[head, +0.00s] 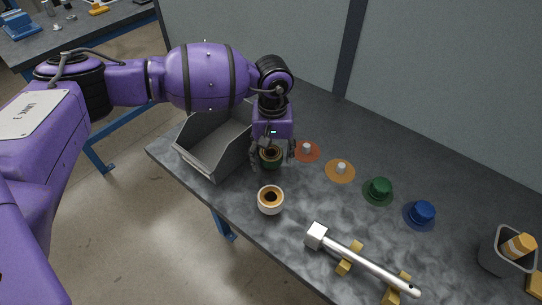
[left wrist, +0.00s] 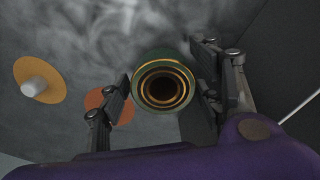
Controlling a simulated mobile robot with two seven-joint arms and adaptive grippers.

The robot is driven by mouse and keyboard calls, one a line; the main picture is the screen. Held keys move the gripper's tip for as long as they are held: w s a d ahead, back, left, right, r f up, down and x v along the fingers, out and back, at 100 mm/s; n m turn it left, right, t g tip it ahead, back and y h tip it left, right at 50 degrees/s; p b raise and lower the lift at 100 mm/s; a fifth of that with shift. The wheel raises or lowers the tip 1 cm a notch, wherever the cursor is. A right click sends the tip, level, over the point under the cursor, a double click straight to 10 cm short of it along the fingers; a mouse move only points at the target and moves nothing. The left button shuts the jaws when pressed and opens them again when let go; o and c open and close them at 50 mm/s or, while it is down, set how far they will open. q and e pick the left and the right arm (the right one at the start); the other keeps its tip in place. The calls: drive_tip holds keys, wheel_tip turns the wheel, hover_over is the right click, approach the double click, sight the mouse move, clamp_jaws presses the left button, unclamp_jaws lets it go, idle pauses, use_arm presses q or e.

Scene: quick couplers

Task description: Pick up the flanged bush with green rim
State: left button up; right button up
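The flanged bush with green rim (head: 271,158) stands on the grey table beside the grey bin. It is dark green with a brass-coloured bore. My left gripper (head: 272,151) is above it, pointing down, with a finger on either side. In the left wrist view the bush (left wrist: 163,85) lies between the two spread fingers of the left gripper (left wrist: 165,88). A narrow gap seems to show beside each finger. I cannot tell whether either finger touches it. My right gripper is in neither view.
A grey open bin (head: 213,145) stands left of the bush. A white-rimmed bush (head: 270,200) stands in front. Red (head: 307,151), orange (head: 340,170), green (head: 378,190) and blue (head: 421,214) flanged pieces line up rightward. A metal bar (head: 365,263) rests on yellow blocks.

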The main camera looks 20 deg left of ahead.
sight(273, 146)
use_arm(q)
drive_tip(key=c, duration=1.1)
drive_tip(key=shift+r, duration=0.1)
drive_tip(key=shift+r, duration=0.5)
wheel_tip(273, 146, up, 2)
drive_tip(key=shift+d+r, duration=0.1)
drive_tip(key=shift+r, duration=0.1)
drive_tip(key=s+d+r, duration=0.2)
drive_tip(key=s+r, duration=0.1)
drive_tip(key=s, duration=0.1)
drive_tip(key=s+d+r, duration=0.2)
drive_tip(key=s+r, duration=0.1)
drive_tip(key=s, duration=0.1)
drive_tip(key=s+d+r+b, duration=0.1)
drive_tip(key=s+d+r, duration=0.1)
drive_tip(key=s+r, duration=0.1)
drive_tip(key=shift+s+r, duration=0.25)
drive_tip(key=shift+s, duration=0.55)
